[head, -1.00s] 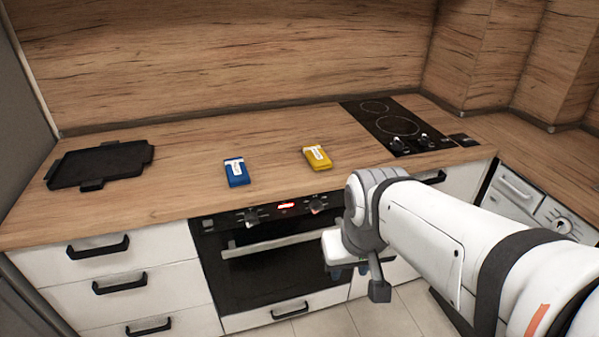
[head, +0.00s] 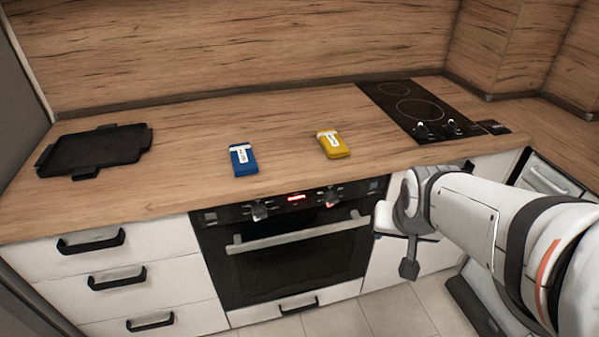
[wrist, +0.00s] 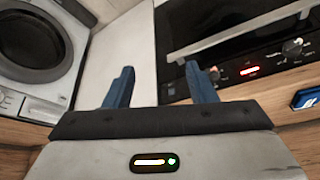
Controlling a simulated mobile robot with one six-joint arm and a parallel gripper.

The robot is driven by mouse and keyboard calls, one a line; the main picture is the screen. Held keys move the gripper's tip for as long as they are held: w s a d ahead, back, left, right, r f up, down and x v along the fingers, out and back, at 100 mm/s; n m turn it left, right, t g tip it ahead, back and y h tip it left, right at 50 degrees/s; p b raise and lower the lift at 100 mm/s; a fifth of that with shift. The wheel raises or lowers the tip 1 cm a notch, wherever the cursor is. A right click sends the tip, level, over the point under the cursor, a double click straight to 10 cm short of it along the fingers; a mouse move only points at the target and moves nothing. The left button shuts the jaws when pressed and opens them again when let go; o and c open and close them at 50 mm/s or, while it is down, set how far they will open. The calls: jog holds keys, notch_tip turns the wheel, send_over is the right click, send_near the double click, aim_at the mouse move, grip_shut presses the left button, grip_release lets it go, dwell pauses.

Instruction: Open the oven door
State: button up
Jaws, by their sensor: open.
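The oven (head: 290,250) is built in under the counter, with a black front, knobs and a red lit display. Its door is shut. The pale bar handle (head: 300,233) runs across the top of the door and shows whole in the head view. In the wrist view the oven handle (wrist: 240,30) lies beyond the fingers, to the upper right. My gripper (wrist: 160,85) is open, its two blue fingers apart with nothing between them. In the head view my wrist is right of the oven, and the fingers are mostly hidden.
A blue packet (head: 242,160) and a yellow packet (head: 333,145) lie on the counter (head: 200,190) above the oven. A black tray (head: 95,150) is at left, a hob (head: 420,108) at right. A washing machine (wrist: 35,50) shows in the wrist view.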

jog(key=w+f+m+t+b, duration=0.4)
jog(key=w+f+b, duration=0.55)
jog(key=f, duration=0.35)
jog(key=m+t+y+b, duration=0.45)
jog(key=y+b, duration=0.75)
jog(key=b, duration=0.3)
send_near(302, 236)
jog(key=x, duration=0.3)
jog(key=shift+n+t, duration=0.25)
jog(key=b+x, duration=0.1)
jog(key=x, duration=0.6)
jog(key=shift+a+f+b, duration=0.15)
jog(key=shift+f+b, duration=0.05)
jog(key=shift+b, duration=0.15)
jog(key=shift+c, duration=0.2)
grip_shut()
